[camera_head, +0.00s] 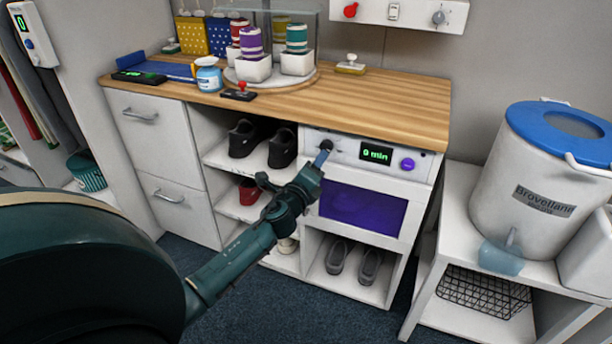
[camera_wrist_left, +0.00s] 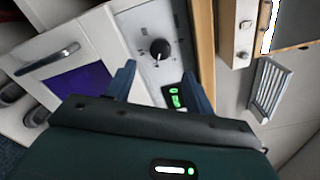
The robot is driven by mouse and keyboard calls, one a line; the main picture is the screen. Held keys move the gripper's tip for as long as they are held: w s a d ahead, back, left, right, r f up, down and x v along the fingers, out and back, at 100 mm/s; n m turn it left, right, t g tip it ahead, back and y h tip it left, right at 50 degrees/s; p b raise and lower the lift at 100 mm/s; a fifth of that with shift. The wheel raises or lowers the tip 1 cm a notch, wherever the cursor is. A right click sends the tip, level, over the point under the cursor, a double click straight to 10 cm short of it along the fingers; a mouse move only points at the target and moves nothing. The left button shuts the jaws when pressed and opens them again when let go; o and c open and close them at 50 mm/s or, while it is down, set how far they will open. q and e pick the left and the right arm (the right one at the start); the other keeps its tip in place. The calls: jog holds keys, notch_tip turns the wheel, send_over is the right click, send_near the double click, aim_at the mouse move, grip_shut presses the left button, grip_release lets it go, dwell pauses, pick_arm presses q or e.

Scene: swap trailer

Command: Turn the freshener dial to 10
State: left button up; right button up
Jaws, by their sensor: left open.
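The freshener (camera_head: 338,147) is a white unit set under the wooden counter, with a black dial at the left of its front panel. The black dial (camera_wrist_left: 160,49) has marks around it in the left wrist view, but its setting is too small to read. A green display (camera_head: 376,154) beside the dial reads "0 min". A purple button (camera_head: 407,164) is right of the display. My left gripper (camera_head: 321,158) is at the dial end of the panel. In the left wrist view my left gripper (camera_wrist_left: 160,72) is open and empty, its fingers apart, with the dial beyond their tips.
A purple window (camera_head: 362,208) is below the panel, above a shelf with grey shoes (camera_head: 354,262). Shelves with dark shoes (camera_head: 262,146) are left of it. The counter (camera_head: 385,103) is clear at its right end. A white bin (camera_head: 530,180) with a blue lid stands at the right.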

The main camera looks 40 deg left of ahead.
pick_arm(q)
jog(key=v, duration=0.6)
pick_arm(e)
jog(key=shift+s+d+r, duration=0.15)
jog(key=shift+d, duration=0.05)
